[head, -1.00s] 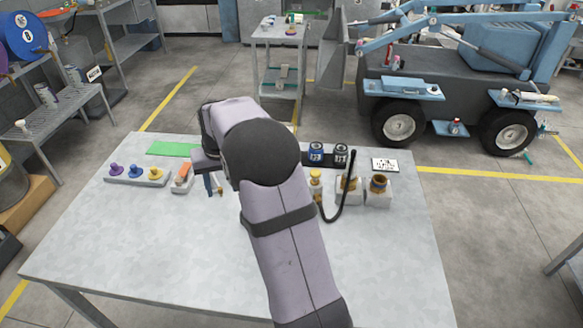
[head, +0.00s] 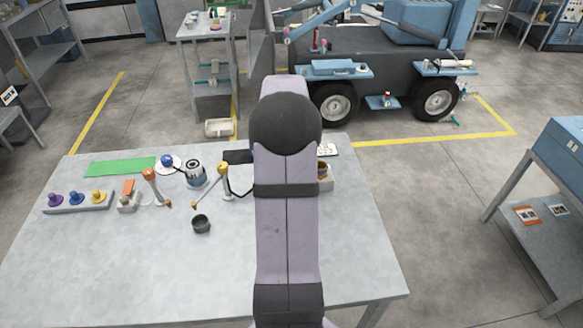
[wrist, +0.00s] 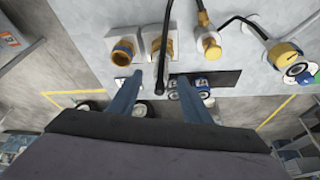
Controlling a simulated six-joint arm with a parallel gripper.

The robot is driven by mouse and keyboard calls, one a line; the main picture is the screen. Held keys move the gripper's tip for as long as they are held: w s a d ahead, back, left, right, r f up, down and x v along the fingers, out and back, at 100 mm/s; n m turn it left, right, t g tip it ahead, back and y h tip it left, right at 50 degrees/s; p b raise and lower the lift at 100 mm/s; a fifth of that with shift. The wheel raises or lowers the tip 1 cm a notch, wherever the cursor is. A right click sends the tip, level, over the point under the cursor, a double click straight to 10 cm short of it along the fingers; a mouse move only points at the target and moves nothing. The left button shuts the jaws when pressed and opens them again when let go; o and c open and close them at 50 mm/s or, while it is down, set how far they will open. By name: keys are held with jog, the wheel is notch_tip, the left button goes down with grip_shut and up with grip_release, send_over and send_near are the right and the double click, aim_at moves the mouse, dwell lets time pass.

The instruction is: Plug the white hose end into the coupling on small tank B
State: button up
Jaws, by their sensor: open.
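My gripper (wrist: 161,77) is open in the wrist view, with its two blue fingers apart. A black hose (wrist: 165,52) hangs in line with the gap between them; I cannot tell its depth. Blue and dark labelled jars stand on a dark mat (wrist: 230,77), partly behind a finger. I cannot make out a white hose end or a letter B. In the head view, my arm hides the gripper.
A capped tank (head: 194,175), a red-topped post (head: 149,175), a yellow-topped post (head: 223,170) and a black cup (head: 201,224) stand left of my arm. A tray of coloured knobs (head: 76,203) is at far left. The table (head: 150,268) is clear at front.

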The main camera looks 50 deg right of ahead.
jog(key=shift+p+x, duration=1.6)
jog(key=shift+x, duration=1.7)
grip_shut()
